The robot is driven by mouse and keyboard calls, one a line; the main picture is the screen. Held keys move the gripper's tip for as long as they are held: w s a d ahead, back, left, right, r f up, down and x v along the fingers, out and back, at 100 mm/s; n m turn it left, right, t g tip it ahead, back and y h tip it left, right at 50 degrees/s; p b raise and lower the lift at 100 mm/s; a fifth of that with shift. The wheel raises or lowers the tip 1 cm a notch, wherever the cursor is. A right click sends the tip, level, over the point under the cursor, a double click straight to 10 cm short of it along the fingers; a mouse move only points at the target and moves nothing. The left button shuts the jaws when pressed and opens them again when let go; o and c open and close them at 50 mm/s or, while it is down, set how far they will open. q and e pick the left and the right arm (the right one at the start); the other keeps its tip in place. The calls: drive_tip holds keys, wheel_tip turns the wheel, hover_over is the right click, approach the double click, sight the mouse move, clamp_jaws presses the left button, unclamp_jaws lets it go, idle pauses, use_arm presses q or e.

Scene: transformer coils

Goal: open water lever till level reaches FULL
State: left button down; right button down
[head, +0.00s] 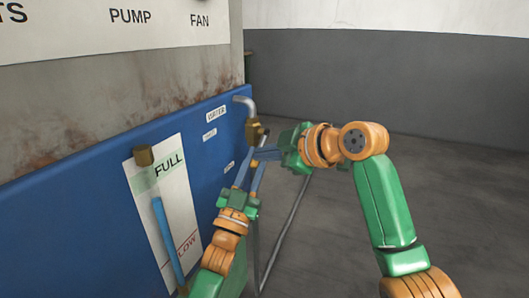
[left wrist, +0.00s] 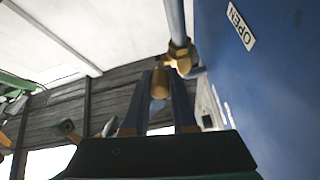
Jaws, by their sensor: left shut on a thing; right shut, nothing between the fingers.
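The brass water valve (head: 254,129) sits under a grey pipe beside the blue panel. It also shows in the left wrist view (left wrist: 180,57). My left gripper (head: 256,167) reaches up from below the valve. In the left wrist view its fingers are shut on a small brass-coloured piece, seemingly the water lever (left wrist: 160,84). My right gripper (head: 265,153) comes from the right, shut and empty, close by the left fingertips; contact is unclear. The level gauge (head: 167,233) is a tube with blue liquid. The liquid's top stands above the LOW line and below the FULL label (head: 169,165).
The blue panel (head: 105,178) carries a WATER label (head: 216,114) and smaller labels. A thin grey pipe (head: 285,232) runs down behind my left gripper. The floor (head: 460,190) at right is clear.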

use_arm(q)
drive_tip(key=shift+s+d+r, duration=0.1)
drive_tip(key=shift+s+r, duration=0.1)
use_arm(e)
drive_tip(key=shift+w+d+f, duration=0.1)
drive_tip(key=shift+w+f, duration=0.05)
drive_tip(key=shift+f, duration=0.3)
use_arm(q)
drive_tip(key=c, duration=0.8)
unclamp_jaws()
drive_tip(key=shift+c, duration=0.2)
drive_tip(key=shift+o, duration=0.5)
drive_tip(key=shift+w+f, duration=0.15)
use_arm(e)
drive_tip(key=shift+w, duration=0.1)
use_arm(q)
drive_tip(key=shift+f, duration=0.1)
